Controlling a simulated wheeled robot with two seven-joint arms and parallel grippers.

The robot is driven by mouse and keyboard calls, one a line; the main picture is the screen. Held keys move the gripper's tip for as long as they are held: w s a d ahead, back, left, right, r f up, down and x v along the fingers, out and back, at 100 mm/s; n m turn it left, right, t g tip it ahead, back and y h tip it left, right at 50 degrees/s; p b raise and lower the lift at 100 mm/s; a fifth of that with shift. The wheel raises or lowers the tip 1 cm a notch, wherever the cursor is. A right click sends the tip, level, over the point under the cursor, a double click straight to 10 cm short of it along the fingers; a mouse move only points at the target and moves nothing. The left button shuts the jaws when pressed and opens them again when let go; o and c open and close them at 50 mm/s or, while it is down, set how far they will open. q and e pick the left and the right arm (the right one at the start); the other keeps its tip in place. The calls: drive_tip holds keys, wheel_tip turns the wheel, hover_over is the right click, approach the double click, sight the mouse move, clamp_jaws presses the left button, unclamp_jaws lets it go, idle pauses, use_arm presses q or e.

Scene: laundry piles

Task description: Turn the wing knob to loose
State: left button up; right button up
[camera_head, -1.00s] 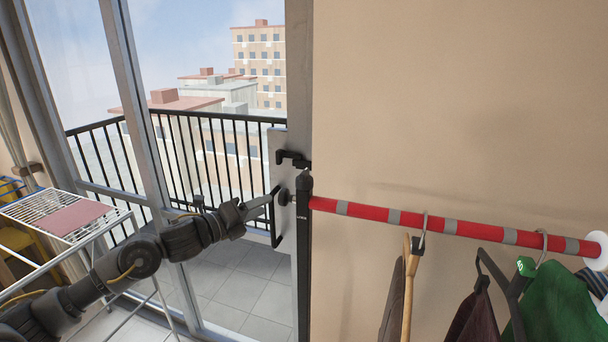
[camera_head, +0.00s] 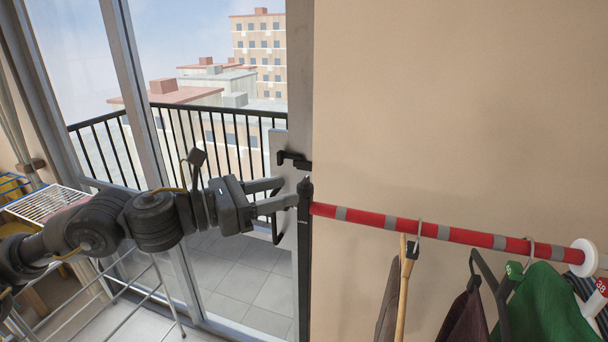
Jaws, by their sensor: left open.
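My left gripper (camera_head: 290,192) is open beside the upright black post (camera_head: 304,260), with its two fingers pointing right, one above the other. The lower fingertip reaches the post's left edge near its top. I cannot make out the wing knob now; the fingers cover the place on the post's left side where a dark knob showed earlier. I cannot tell whether the fingers touch it. A red and grey striped rail (camera_head: 440,233) runs right from the post to a white round wall mount (camera_head: 583,257). My right gripper is not in view.
A black latch (camera_head: 294,160) is just above the fingers on the door frame. Hangers with a dark garment (camera_head: 467,318) and a green garment (camera_head: 545,305) hang from the rail. A white drying rack (camera_head: 50,204) stands at left. The beige wall (camera_head: 450,100) is bare above the rail.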

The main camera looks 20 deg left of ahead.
sight(298, 187)
use_arm(q)
drive_tip(key=p+x, duration=0.2)
drive_tip(key=x, duration=0.3)
drive_tip(key=shift+r, duration=0.15)
drive_tip(key=shift+w+d, duration=0.25)
drive_tip(key=shift+c, duration=0.5)
